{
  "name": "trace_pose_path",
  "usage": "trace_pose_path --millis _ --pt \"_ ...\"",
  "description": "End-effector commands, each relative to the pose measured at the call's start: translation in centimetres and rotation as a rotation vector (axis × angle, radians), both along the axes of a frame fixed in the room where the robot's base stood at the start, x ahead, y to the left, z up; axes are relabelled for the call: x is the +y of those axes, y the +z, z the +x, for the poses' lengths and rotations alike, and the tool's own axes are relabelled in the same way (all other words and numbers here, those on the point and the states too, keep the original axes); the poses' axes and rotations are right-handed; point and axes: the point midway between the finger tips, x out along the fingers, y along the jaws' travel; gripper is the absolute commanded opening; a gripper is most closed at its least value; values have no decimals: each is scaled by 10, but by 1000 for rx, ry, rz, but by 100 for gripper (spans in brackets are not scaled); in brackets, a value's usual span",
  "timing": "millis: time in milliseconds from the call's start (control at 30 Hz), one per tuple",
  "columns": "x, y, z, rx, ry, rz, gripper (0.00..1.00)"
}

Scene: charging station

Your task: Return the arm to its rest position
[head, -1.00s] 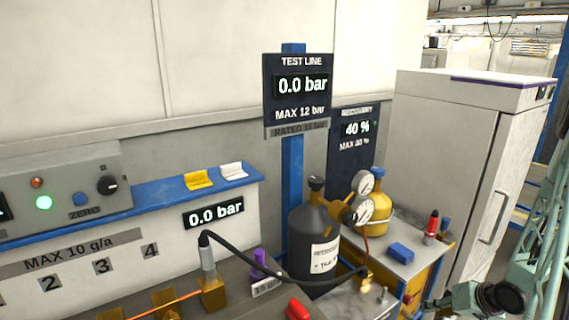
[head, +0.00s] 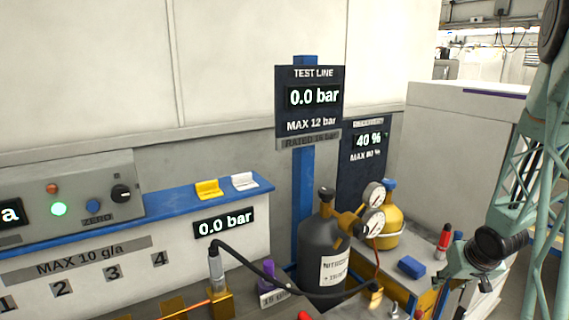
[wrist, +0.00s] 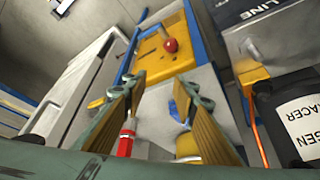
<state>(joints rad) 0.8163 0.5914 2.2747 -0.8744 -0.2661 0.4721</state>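My arm, a pale green lattice with dark joints, stands at the right edge of the head view, beside the small bench. My gripper (wrist: 155,92) shows in the wrist view with its two ribbed fingers apart. It is open, with nothing held between the fingertips. Beyond the fingers, a red bottle (wrist: 126,143) and a yellow cylinder (wrist: 187,145) show on a grey surface; I cannot tell the distance to them. The gripper's fingertips cannot be made out in the head view.
A black nitrogen cylinder (head: 322,240) with gauges stands near the bench (head: 425,243), which carries a yellow cylinder (head: 388,216), a blue block (head: 411,267) and a red bottle (head: 443,241). A black hose (head: 290,291) runs across the front. A tall grey cabinet (head: 450,150) stands behind.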

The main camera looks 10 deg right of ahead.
Motion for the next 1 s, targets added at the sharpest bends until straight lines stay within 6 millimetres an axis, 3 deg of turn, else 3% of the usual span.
trace_pose_path --millis 433,1000 --pt "39 75 9 40 16 -86 26" --pt "107 162 -2 81 34 -155 26"
